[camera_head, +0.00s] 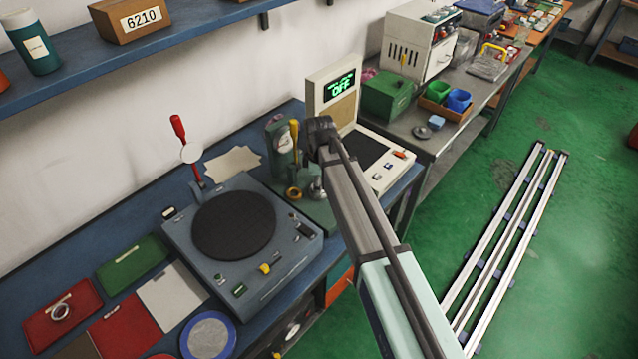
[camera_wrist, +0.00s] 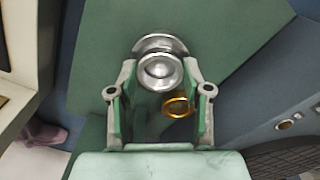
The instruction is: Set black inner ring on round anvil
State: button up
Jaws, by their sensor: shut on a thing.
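My gripper (camera_wrist: 158,74) is shut on a bright steel ring (camera_wrist: 158,84), with one finger on each side of it. The ring looks silver rather than black. A round steel anvil (camera_wrist: 152,43) shows just beyond and partly behind the ring in the wrist view. I cannot tell whether the ring touches it. In the head view, the round anvil (camera_head: 317,190) stands on the green gauge stand's base, below my arm's end. My fingers are mostly hidden there. A brass ring (camera_wrist: 178,106) lies close to the right finger; it also shows in the head view (camera_head: 294,193).
A dial gauge (camera_head: 285,143) stands left of my arm, and a display unit (camera_head: 334,92) reading OFF stands behind. A grey machine with a black disc (camera_head: 233,225) is at left. Another silver ring (camera_head: 60,312) lies on a red mat (camera_head: 45,327).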

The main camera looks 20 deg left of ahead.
jog(key=shift+f, duration=0.2)
jog(key=o, duration=1.3)
jog(key=shift+r, duration=0.1)
notch_tip(320, 180, up, 12)
jog(key=b, duration=0.3)
jog(key=shift+b, duration=0.35)
jog(key=shift+r, duration=0.1)
